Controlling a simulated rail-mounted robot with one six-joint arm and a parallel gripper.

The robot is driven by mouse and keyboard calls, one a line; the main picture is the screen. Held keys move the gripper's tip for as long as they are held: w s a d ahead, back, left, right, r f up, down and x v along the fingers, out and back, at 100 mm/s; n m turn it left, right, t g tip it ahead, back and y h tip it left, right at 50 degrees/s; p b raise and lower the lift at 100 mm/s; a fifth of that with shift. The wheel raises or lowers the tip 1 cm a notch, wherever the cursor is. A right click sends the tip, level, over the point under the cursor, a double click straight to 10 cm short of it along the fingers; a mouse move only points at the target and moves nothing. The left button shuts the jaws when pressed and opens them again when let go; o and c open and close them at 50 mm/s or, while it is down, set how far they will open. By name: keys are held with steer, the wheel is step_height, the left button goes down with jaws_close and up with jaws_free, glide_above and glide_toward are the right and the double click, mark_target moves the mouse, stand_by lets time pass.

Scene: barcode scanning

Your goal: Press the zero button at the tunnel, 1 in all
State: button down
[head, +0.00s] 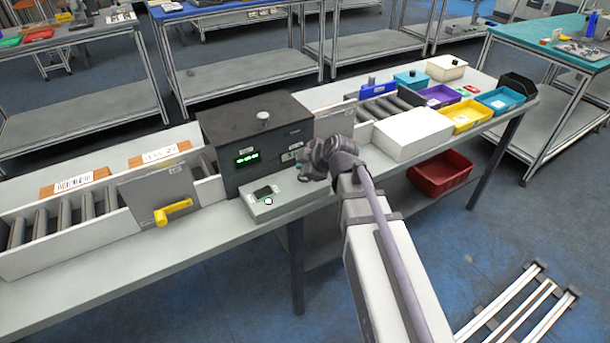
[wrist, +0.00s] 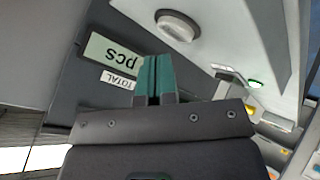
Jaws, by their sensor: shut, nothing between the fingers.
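The tunnel (head: 225,140) is a dark grey box over the conveyor with a lit green display (head: 247,158) on its front. My gripper (head: 303,168) is beside the tunnel's front right, above the console's right end. In the wrist view my teal fingertips (wrist: 156,80) are together and empty, apart from a round pale button-like part (wrist: 178,25) on a light surface. I cannot read a zero mark on any button.
A yellow handle (head: 173,212) is left of the tunnel. A white box (head: 412,134) and coloured bins (head: 470,116) stand right. A red crate (head: 440,172) sits below.

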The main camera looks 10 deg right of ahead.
steer(key=shift+f, duration=0.1)
steer(key=shift+f+b, duration=0.3)
steer(key=shift+b, duration=0.1)
steer(key=shift+f+b, duration=0.45)
stand_by(0.6)
steer(key=shift+r, duration=0.1)
steer(key=shift+r+p, duration=0.8)
steer(key=shift+p, duration=0.1)
step_height(320, 180, up, 5)
steer(key=p, duration=0.5)
steer(key=shift+r, duration=0.1)
